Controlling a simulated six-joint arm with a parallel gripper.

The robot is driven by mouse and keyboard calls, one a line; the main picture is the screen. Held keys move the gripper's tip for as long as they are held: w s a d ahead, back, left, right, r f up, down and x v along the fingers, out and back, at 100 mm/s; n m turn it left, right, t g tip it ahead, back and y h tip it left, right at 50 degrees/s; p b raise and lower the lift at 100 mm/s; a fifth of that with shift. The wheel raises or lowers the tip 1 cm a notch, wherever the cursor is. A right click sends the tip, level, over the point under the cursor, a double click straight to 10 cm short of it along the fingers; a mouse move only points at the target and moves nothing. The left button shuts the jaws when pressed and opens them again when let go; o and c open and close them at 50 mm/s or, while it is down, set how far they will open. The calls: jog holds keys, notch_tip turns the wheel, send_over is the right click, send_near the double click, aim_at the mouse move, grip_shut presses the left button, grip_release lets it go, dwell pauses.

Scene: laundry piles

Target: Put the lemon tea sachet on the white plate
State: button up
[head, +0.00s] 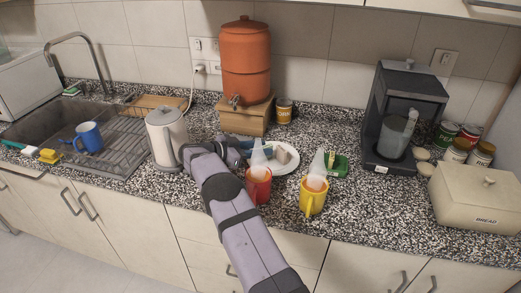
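The white plate (289,168) lies on the counter behind a red mug, partly hidden by that mug. A small greyish, block-like item (284,153) rests on it; I cannot tell what it is. A small green tray or packet (337,166) lies just right of the plate, with something small and pale on it. I cannot make out which item is the lemon tea sachet. My gripper (240,151) is at the plate's left edge, dark and mostly hidden by my own arm. Its fingers are too small and covered to show whether they are open or hold anything.
The red mug (259,188) and a yellow mug (312,201), each with a pale cone in it, stand in front of the plate. A kettle (166,138) is left, a terracotta dispenser (246,62) behind, a coffee machine (402,112) and bread box (478,203) right.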

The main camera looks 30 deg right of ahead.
jog(key=b+v, duration=0.2)
jog(key=v, duration=0.9)
jog(key=shift+a+r, duration=0.1)
jog(key=shift+r, duration=0.15)
jog(key=shift+a+r+b, duration=0.15)
jog(key=shift+a+b, duration=0.15)
jog(key=shift+a, duration=0.1)
jog(key=shift+w+r, duration=0.1)
